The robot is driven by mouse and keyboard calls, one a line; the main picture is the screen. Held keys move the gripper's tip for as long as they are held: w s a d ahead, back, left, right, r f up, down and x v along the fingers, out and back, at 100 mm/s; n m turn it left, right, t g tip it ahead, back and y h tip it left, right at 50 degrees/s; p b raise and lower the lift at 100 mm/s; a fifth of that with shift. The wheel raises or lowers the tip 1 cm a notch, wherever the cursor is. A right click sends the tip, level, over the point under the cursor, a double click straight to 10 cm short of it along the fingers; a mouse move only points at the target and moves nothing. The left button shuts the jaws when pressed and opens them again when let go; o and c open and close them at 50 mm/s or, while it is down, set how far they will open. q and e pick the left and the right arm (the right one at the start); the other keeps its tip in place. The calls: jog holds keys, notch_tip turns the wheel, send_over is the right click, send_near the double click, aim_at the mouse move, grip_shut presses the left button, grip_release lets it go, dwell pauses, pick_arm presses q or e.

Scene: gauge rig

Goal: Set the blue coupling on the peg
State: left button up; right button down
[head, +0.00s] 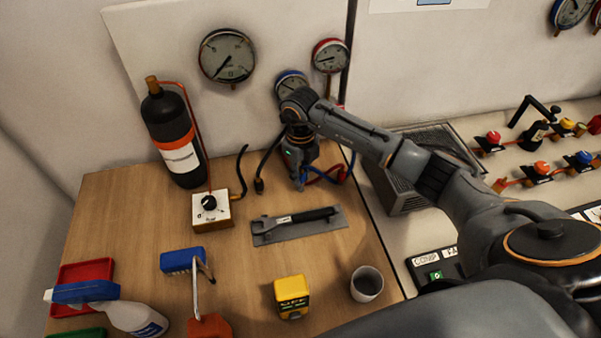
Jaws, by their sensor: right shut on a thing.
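My right gripper (299,181) reaches down over the back of the wooden bench, under the blue-rimmed gauge. It is shut on a small blue piece at its fingertips, which looks like the blue coupling; the fingers hide most of it. A blue hose and a red hose (328,175) curve beside the fingertips on the right. I cannot make out the peg; the gripper and arm may cover it. My left gripper is not in view.
A black cylinder (174,140) and a white switch box (211,210) stand left of the gripper. A yellow block (292,296), grey cup (367,284) and spray bottle (130,314) stand nearer. A grey vented box (408,205) stands right.

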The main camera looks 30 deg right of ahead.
jog(key=shift+f, duration=0.1)
dwell(0.6)
jog(key=shift+f+b, duration=1.05)
jog(key=shift+b, duration=0.05)
jog(key=shift+f, duration=0.2)
jog(key=c, duration=1.4)
grip_release()
jog(key=shift+o, duration=0.4)
